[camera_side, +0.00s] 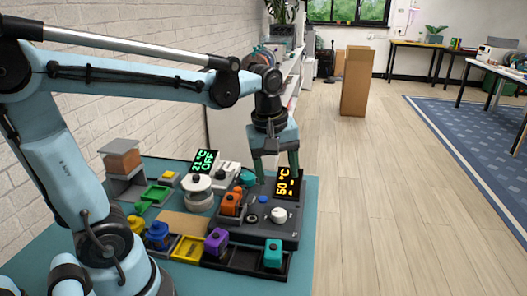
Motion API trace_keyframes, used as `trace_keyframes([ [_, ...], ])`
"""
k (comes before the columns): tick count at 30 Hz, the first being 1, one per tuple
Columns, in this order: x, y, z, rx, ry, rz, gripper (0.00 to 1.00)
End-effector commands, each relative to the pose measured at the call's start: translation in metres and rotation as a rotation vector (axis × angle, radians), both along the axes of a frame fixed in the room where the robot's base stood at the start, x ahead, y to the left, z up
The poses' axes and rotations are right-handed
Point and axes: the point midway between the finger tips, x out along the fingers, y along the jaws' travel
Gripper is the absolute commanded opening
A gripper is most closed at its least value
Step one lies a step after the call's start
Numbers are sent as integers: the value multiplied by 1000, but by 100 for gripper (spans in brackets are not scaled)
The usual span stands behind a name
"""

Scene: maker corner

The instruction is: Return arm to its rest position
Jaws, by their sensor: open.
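My gripper (277,170) points down at the far right part of the table, its two fingers apart and empty. It hangs beside a dark device (250,232) whose display (287,185) reads 50 °C. Part of what lies behind the fingers is hidden. My arm stretches from the left across the top of the work area.
The teal table (308,240) holds an orange block (230,204), a purple block (216,241), a teal block (273,253) and a blue block (157,234). A white round device (198,190) has a display (203,161) reading OFF. A brick wall stands at the left; open floor is right.

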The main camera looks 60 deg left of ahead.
Motion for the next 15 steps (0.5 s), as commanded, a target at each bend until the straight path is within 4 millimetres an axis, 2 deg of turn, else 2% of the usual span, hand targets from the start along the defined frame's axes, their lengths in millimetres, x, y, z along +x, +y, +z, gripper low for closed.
trace_keyframes([
  [1,-9,-4,-1,23,-45,-113,65],
  [9,-36,-20,-13,238,-279,-733,65],
  [15,-46,-26,-22,390,-374,-1014,65],
])
